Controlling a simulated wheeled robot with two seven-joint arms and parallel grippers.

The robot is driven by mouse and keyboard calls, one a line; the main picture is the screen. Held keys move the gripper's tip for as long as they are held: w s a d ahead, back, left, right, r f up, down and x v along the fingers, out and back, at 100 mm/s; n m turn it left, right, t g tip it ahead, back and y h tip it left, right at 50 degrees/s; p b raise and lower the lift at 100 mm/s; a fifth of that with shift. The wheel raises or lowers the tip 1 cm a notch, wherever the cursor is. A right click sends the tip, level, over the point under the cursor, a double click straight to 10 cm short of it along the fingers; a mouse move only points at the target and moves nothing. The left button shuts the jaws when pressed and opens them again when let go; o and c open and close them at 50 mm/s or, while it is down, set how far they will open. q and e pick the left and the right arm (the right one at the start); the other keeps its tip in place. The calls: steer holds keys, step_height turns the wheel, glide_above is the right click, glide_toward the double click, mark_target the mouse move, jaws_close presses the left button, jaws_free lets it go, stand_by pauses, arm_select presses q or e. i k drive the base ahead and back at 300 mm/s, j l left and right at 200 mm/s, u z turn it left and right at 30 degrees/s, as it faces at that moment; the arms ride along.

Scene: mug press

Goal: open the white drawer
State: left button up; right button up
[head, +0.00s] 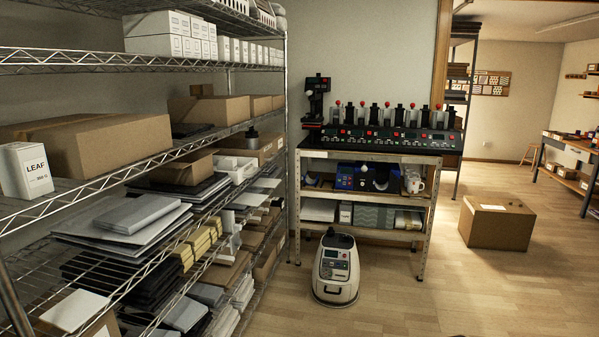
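Neither of my grippers is in view.
A tall wire rack (130,252) full of boxes fills the left side. A white and black wheeled machine (336,268) stands on the floor before the bench. A cardboard box (496,222) lies on the floor at right. The wooden floor between is clear. Mug presses (376,138) line the bench top.

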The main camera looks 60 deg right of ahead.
mark_target(247, 167)
steer(key=z, duration=1.7)
steer(key=i+l, duration=0.9)
steer(key=i, duration=0.25)
steer(key=i+l, duration=0.5)
